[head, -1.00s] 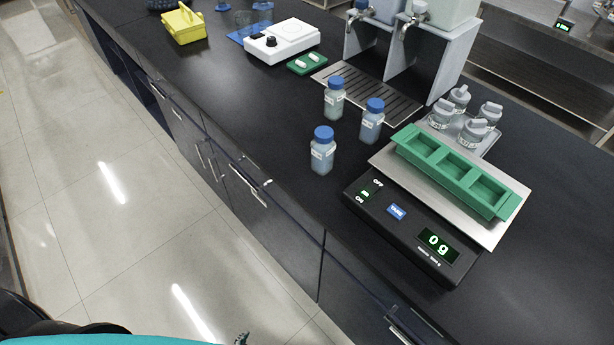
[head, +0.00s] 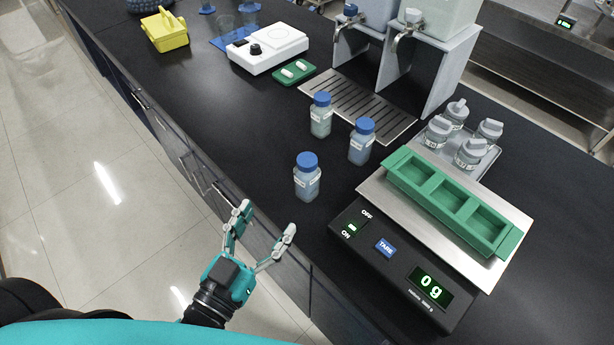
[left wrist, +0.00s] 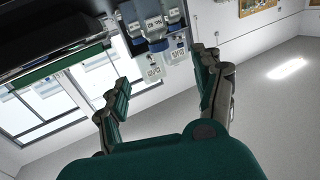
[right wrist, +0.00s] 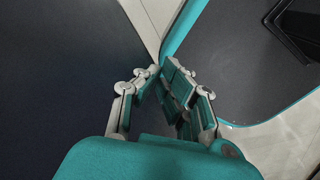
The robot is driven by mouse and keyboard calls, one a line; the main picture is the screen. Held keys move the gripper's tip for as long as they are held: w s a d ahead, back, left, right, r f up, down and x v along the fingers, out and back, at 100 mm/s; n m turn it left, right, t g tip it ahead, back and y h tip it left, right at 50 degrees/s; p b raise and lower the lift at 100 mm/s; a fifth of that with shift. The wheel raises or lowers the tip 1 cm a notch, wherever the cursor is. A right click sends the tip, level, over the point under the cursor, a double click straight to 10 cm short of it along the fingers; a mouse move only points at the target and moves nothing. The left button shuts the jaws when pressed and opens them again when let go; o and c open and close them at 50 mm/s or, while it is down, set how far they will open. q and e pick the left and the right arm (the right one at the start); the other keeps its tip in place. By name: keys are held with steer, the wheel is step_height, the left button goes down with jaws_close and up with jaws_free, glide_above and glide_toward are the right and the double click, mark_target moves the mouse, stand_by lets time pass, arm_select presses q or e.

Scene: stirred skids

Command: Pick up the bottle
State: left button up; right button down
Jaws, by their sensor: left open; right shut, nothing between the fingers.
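Three blue-capped bottles with white labels stand upright on the black counter: a front bottle (head: 307,178), a right bottle (head: 362,142) and a back bottle (head: 320,115). My left gripper (head: 264,222) is open and empty at the counter's front edge, short of the front bottle and to its lower left. In the left wrist view, bottles (left wrist: 153,65) show beyond and between the open fingers (left wrist: 160,75), none touched. My right gripper (right wrist: 158,78) shows only in the right wrist view, its fingers together and empty.
A black scale (head: 385,250) reading 0 g carries a green tray (head: 447,203) right of the bottles. Grey lidded jars (head: 472,152), dispensers (head: 440,15), a white stirrer (head: 268,50) and a yellow box (head: 166,33) stand farther back. Counter left of the bottles is clear.

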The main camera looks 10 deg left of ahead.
mark_target(303, 170)
arm_select(q)
steer(key=p+x, duration=0.3)
steer(key=x, duration=0.6)
steer(key=shift+w+r, duration=0.15)
steer(key=shift+w, duration=0.25)
steer(key=shift+w+d, duration=0.1)
steer(key=shift+w, duration=0.45)
steer(key=shift+w+d+p, duration=0.15)
steer(key=shift+w+p, duration=0.15)
steer(key=shift+p, duration=0.1)
steer(key=p+x, duration=0.1)
steer(key=x, duration=0.2)
steer(key=shift+w+d+p, duration=0.2)
steer(key=shift+w+p, duration=0.1)
steer(key=shift+w+d, duration=0.1)
steer(key=shift+w, duration=0.35)
steer(key=shift+s, duration=0.15)
steer(key=shift+c, duration=1.2)
steer(key=c, duration=1.1)
jaws_close()
arm_select(e)
steer(key=r, duration=0.4)
steer(key=w+r, duration=0.1)
steer(key=r, duration=0.1)
steer(key=shift+a, duration=0.15)
